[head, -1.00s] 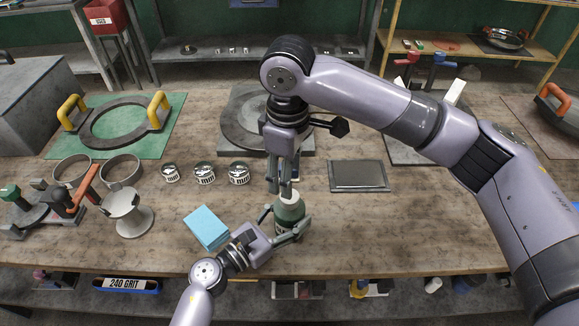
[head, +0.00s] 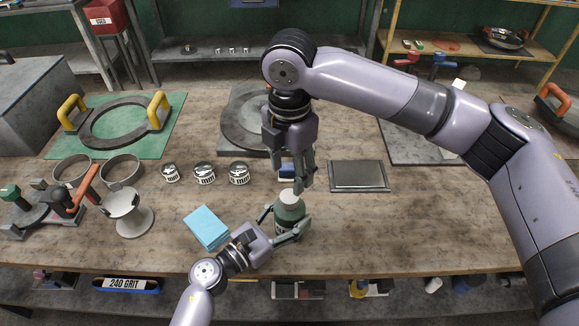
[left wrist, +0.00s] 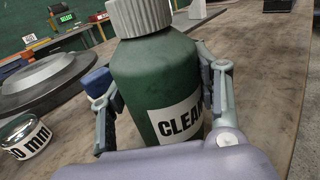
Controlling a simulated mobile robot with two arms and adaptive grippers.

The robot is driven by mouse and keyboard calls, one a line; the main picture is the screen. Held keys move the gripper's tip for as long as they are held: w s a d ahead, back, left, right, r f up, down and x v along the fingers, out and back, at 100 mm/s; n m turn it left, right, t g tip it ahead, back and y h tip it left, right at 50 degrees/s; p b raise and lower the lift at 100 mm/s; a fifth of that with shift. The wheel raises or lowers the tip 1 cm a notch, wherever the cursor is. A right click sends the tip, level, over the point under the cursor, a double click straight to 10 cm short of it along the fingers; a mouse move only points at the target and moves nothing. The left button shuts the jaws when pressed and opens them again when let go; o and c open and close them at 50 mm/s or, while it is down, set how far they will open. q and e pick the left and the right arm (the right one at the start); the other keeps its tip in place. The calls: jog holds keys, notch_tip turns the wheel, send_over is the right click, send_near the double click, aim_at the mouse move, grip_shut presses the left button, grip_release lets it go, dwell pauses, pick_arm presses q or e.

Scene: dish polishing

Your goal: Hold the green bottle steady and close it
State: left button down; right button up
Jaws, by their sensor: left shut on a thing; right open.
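The green bottle (head: 291,214) stands upright near the front edge of the table, its label partly readable as "CLEA" in the left wrist view (left wrist: 152,85). A white ribbed cap (head: 288,197) sits on its neck; whether it is fully tight I cannot tell. My left gripper (head: 289,227) is shut around the bottle's body, with a finger on each side, as the left wrist view (left wrist: 165,105) also shows. My right gripper (head: 303,183) is open and empty, pointing down just behind and above the cap, apparently clear of it.
A light blue block (head: 206,228) lies left of the bottle. Several labelled metal knobs (head: 204,173) stand behind it. A small blue-topped item (head: 286,172) is behind the bottle, and a dark flat plate (head: 359,176) is to the right. The front right of the table is clear.

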aim_at(290, 196)
jog(key=shift+f, duration=4.05)
grip_shut()
jog(key=m, duration=0.6)
jog(key=shift+m, duration=0.3)
jog(key=m, duration=0.8)
jog(key=shift+o, duration=0.7)
grip_release()
